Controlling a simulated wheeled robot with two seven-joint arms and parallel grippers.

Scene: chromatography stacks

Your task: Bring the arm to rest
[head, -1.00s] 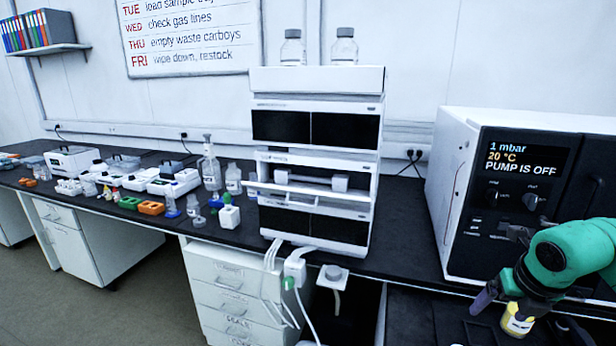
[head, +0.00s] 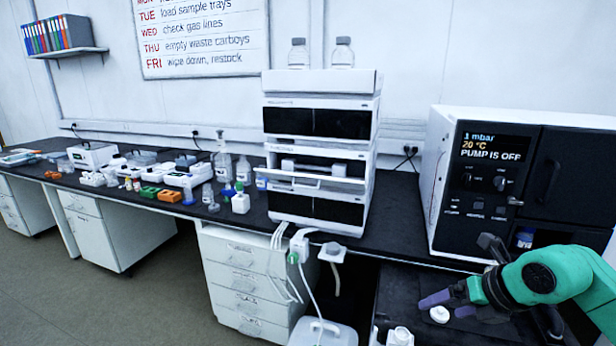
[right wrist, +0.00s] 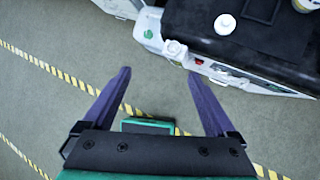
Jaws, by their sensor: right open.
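My right gripper (head: 446,306) is at the lower right of the head view, on the green arm coming in from the right. In the right wrist view (right wrist: 158,74) its two purple fingers are wide apart with nothing between them, and the floor shows behind them. A white round cap (head: 439,314) appears close to the fingers in the head view. In the right wrist view the cap (right wrist: 225,24) lies on a black surface, apart from the fingers. My left gripper is not in view.
The black oven (head: 500,190) reads "PUMP IS OFF". The white instrument stack (head: 320,85) and several small items stand on the long bench. A white fitting (head: 400,337) is near the black surface's front edge. Striped floor (right wrist: 60,72) lies open below the wrist.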

